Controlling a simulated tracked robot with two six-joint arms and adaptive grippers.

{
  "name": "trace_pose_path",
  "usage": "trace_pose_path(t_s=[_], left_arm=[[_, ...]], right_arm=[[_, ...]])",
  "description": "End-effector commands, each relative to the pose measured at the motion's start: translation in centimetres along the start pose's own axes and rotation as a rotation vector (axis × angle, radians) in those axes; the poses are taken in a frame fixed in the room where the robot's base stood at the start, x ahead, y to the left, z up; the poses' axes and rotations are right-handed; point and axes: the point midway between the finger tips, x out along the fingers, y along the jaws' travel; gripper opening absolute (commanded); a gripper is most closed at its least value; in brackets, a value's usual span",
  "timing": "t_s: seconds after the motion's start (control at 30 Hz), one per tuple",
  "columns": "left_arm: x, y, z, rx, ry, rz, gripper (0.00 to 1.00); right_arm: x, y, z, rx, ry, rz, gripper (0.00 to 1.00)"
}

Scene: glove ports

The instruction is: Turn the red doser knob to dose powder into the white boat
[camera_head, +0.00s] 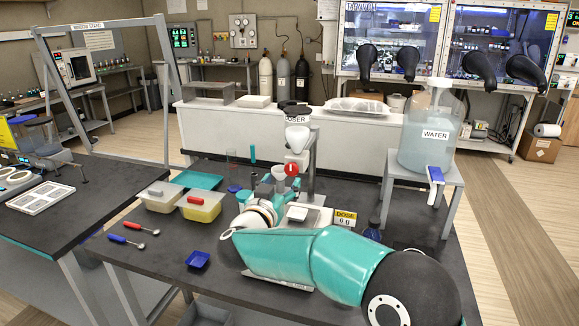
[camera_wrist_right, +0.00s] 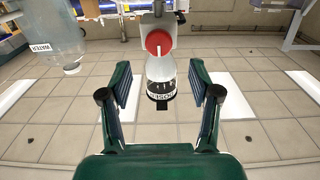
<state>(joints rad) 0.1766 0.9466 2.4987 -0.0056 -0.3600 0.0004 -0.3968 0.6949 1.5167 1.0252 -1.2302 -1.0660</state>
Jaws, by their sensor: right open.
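The doser (camera_head: 298,135) is a white bottle with a dark cap on a grey stand. Its red knob (camera_head: 291,169) faces me and also shows in the right wrist view (camera_wrist_right: 158,42). A small white dish that looks like the boat (camera_head: 297,212) sits below, on the scale, near the "DOSE 6 g" sign (camera_head: 345,218). My right gripper (camera_head: 274,188) is open and empty in front of the doser, partly hidden by its own wrist. In the wrist view its spread fingers (camera_wrist_right: 160,80) flank the line to the knob, which appears beyond their tips. My left gripper is not in view.
A water jug (camera_head: 428,135) stands on a grey stand (camera_head: 447,190) at right. Yellowish tubs (camera_head: 200,206), a teal tray (camera_head: 197,180), a blue dish (camera_head: 198,259) and red- and blue-handled spoons (camera_head: 134,232) lie left of my arm.

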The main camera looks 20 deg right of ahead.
Motion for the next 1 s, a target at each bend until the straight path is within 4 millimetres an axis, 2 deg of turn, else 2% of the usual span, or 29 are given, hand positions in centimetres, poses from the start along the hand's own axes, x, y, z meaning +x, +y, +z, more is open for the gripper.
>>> trace_pose_path(t_s=[0.1, 0.3, 0.5, 0.77, 0.8, 1.0], left_arm=[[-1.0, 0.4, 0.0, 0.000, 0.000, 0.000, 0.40], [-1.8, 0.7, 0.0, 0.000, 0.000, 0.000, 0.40], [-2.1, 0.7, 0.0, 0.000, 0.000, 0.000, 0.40], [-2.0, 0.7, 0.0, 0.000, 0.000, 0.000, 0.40], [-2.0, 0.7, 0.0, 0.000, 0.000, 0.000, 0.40], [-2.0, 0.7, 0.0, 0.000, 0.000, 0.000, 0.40]], right_arm=[[2.7, 0.1, -0.2, -0.001, -0.001, 0.003, 0.63], [5.7, 0.1, -0.1, -0.001, -0.001, 0.002, 0.63], [7.0, 0.1, 0.0, -0.001, 0.000, 0.001, 0.63], [7.1, 0.1, 0.1, -0.001, 0.000, 0.001, 0.63], [7.1, 0.1, 0.1, -0.001, 0.000, 0.001, 0.61], [7.1, 0.1, 0.0, -0.001, 0.000, 0.001, 0.28]])
